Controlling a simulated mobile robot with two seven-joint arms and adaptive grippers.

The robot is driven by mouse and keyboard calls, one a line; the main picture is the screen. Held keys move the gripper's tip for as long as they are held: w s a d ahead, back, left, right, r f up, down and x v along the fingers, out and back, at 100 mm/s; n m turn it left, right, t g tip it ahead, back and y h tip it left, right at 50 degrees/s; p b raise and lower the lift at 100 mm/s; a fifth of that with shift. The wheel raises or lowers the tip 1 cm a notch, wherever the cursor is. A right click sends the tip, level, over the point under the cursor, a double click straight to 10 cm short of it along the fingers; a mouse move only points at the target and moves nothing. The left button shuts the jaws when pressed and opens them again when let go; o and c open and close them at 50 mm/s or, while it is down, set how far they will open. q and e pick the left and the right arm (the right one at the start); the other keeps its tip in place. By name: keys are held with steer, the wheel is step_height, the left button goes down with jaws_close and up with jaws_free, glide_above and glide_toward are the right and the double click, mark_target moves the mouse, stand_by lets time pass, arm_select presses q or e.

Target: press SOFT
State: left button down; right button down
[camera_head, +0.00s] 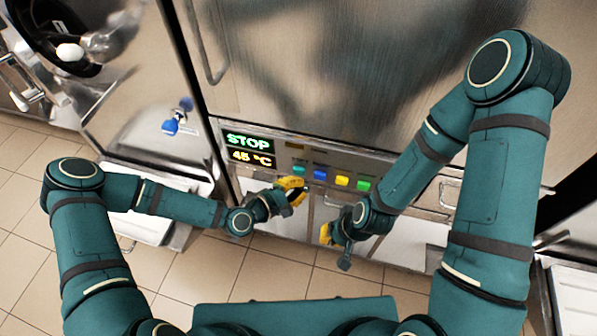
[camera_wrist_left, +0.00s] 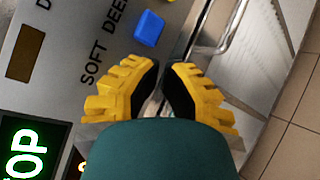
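The control panel (camera_head: 328,162) carries a row of small buttons to the right of a display (camera_head: 248,149) reading STOP and 45 °C. A teal button (camera_head: 299,169) is leftmost, then a blue button (camera_head: 320,174). In the left wrist view the SOFT label (camera_wrist_left: 94,71) is readable beside the DEEP label; the blue button (camera_wrist_left: 149,27) sits by DEEP. The button by SOFT is hidden there behind a yellow finger. My left gripper (camera_head: 293,188) is in front of the panel, just below the teal button. In its wrist view (camera_wrist_left: 160,68) its fingers stand apart, with nothing between them. My right gripper (camera_head: 328,236) hangs lower; its opening is unclear.
A yellow button (camera_head: 342,180) and a green button (camera_head: 363,184) continue the row to the right. A large steel door (camera_head: 340,80) stands above the panel. Another machine with a blue-handled tap (camera_head: 171,126) is at the left. Tiled floor (camera_head: 215,270) lies below.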

arm_select(q)
steer(key=shift+w+d+b, duration=0.15)
steer(key=shift+w+b, duration=0.2)
steer(key=shift+w, duration=0.05)
steer(key=shift+w+d+b, duration=0.15)
steer(key=shift+w+b, duration=0.15)
steer(key=shift+w, duration=0.2)
stand_by(0.9)
stand_by(0.4)
steer(key=shift+s+a, duration=0.3)
steer(key=shift+s, duration=0.6)
steer(key=shift+s, duration=0.1)
steer(key=shift+s+a, duration=0.25)
steer(key=shift+s, duration=0.5)
steer(key=shift+s+a, duration=0.3)
steer(key=shift+s, duration=0.5)
steer(key=shift+s+a, duration=0.25)
steer(key=shift+s, duration=0.5)
